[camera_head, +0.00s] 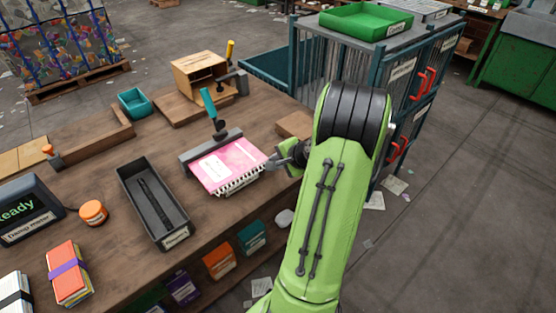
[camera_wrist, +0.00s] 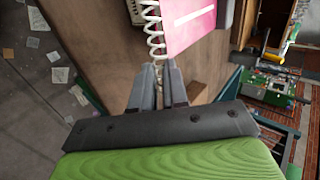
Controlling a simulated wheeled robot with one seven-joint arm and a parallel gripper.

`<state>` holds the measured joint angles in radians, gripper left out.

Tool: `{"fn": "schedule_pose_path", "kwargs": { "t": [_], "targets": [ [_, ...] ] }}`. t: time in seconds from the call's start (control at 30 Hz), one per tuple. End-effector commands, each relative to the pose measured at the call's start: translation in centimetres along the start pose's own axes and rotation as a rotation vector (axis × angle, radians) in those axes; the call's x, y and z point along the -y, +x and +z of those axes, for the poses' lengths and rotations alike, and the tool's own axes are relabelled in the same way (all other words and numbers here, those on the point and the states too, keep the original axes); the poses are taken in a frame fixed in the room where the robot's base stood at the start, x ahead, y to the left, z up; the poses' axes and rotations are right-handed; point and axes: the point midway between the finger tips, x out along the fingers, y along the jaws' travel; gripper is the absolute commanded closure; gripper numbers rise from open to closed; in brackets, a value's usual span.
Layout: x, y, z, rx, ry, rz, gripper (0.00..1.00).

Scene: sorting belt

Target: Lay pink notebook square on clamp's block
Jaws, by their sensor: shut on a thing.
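The pink notebook (camera_head: 236,158), with a white label and a white spiral binding, lies over the clamp's block on the bench. Its far-left edge is beside the clamp's dark bar (camera_head: 198,150), below the teal clamp handle (camera_head: 209,104). The notebook hides most of the block, so I cannot tell whether they touch all over. My gripper (camera_head: 272,163) is shut on the notebook's spiral edge at its right end. In the wrist view the fingers (camera_wrist: 161,66) meet at the spiral, and the pink cover (camera_wrist: 190,25) extends beyond them.
A wooden box (camera_head: 198,72) and a teal bin (camera_head: 134,102) stand behind. A wire cage (camera_head: 335,60) is at the back right.

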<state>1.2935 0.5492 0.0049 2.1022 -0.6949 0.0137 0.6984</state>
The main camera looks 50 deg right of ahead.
Motion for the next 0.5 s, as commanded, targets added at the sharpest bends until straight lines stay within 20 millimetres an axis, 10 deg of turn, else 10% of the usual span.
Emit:
{"fn": "schedule_pose_path", "kwargs": {
  "t": [0.3, 0.33, 0.5],
  "targets": [
    [-0.12, -0.16, 0.22, 0.002, 0.000, 0.002, 1.00],
    [-0.12, -0.16, 0.22, 0.002, 0.000, 0.002, 0.82],
    [-0.11, -0.17, 0.21, 0.001, 0.000, 0.001, 0.57]
  ]
}}
